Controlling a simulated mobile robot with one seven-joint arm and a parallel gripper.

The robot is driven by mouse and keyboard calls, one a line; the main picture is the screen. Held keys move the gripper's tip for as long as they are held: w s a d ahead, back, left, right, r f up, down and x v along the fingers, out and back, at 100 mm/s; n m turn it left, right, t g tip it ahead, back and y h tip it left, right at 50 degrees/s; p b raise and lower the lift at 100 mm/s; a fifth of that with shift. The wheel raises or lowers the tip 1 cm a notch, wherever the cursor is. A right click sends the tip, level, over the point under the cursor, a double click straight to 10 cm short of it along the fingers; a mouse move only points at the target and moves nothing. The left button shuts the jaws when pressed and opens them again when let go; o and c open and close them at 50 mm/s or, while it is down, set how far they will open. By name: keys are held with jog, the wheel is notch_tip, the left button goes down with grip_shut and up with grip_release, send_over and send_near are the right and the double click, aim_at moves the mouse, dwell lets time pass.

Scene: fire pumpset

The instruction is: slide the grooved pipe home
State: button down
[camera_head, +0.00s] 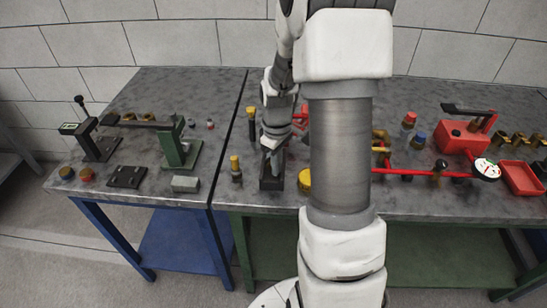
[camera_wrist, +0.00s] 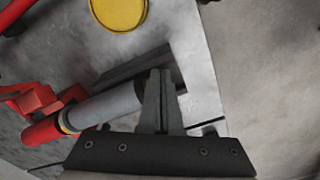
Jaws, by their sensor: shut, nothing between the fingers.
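A grey pipe (camera_wrist: 104,104), which I take to be the grooved pipe, lies across the wrist view. Its left end meets a yellow ring and a red pipe (camera_wrist: 40,132); whether it is fully seated there I cannot tell. Its right end runs behind my gripper (camera_wrist: 160,75), whose two fingers are together and hold nothing. The fingers stand close to the pipe's right end; touching or apart is unclear. A dark channel-like block (camera_wrist: 135,66) lies just behind the pipe. In the head view my gripper (camera_head: 272,155) is low over a dark block (camera_head: 271,183), and my arm hides most of the pipe.
A red bracket (camera_wrist: 45,100) stands by the joint, and a yellow round cap (camera_wrist: 118,12) lies beyond. Yellow-topped posts (camera_head: 235,168) stand left of my gripper. Red piping with a gauge (camera_head: 487,168) and a red tray (camera_head: 522,178) lie right. The left table (camera_head: 150,185) holds green and black stands.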

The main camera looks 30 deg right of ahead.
jog(key=shift+w+d, duration=0.15)
jog(key=shift+w, duration=0.05)
jog(key=shift+w+d, duration=0.2)
jog(key=shift+w, duration=0.05)
jog(key=shift+w, duration=0.1)
dwell(0.4)
jog(key=shift+s+a, duration=0.3)
jog(key=shift+s, duration=0.2)
notch_tip(320, 180, up, 7)
jog(key=p, duration=0.5)
dwell(0.5)
